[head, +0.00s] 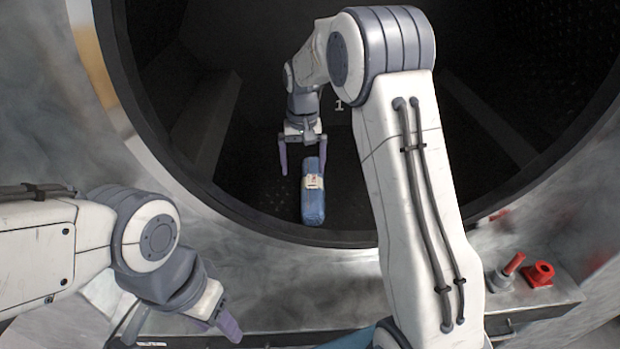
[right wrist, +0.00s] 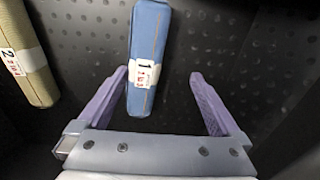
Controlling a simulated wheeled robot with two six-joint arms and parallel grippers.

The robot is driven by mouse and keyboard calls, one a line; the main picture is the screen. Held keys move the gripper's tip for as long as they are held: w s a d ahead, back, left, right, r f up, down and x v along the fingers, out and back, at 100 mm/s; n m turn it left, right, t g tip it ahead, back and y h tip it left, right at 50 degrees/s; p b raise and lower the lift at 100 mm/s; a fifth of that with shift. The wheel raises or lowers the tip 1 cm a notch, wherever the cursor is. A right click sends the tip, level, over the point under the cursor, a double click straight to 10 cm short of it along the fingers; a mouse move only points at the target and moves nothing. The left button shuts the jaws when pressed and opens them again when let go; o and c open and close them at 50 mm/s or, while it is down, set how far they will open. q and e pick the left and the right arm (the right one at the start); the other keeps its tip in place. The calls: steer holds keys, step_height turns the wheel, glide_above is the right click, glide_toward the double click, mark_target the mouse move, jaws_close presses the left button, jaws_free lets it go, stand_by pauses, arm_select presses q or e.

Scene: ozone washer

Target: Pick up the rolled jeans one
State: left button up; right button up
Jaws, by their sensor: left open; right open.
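The rolled jeans (head: 313,205) are a blue bundle with a white band, lying inside the dark washer drum near its front rim. In the right wrist view the rolled jeans (right wrist: 150,35) lie lengthwise, with a "1" on the band. My right gripper (head: 303,157) is open and reaches into the drum just above the bundle's far end. In the right wrist view the near end of the bundle lies between the fingers of the right gripper (right wrist: 160,95), closer to the left finger, not gripped. My left gripper (head: 215,325) is open, empty and outside the drum at lower left.
A tan rolled bundle (right wrist: 30,60) with a "2" label lies to the left in the right wrist view. The drum's metal rim (head: 345,240) curves around the opening. The drum floor right of the jeans looks clear.

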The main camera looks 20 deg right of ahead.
mark_target(312, 181)
steer(key=shift+m, duration=0.5)
steer(key=w+d, duration=0.2)
steer(key=d, duration=0.1)
steer(key=shift+w+d+f, duration=0.15)
steer(key=shift+d+f, duration=0.05)
steer(key=shift+f, duration=0.2)
steer(key=f, duration=0.2)
steer(key=f+p, duration=0.1)
steer(key=f, duration=0.1)
steer(key=shift+w+d+f+p, duration=0.1)
steer(key=shift+d+f+p, duration=0.1)
steer(key=shift+f+p, duration=0.1)
steer(key=f+p, duration=0.1)
steer(key=f, duration=0.1)
steer(key=f+p, duration=0.1)
steer(key=f, duration=0.2)
steer(key=shift+a+f+p, duration=0.2)
steer(key=shift+f+p, duration=0.05)
steer(key=shift+p, duration=0.05)
steer(key=shift+w+f, duration=0.1)
steer(key=shift+f, duration=0.15)
steer(key=shift+r, duration=0.1)
jaws_close()
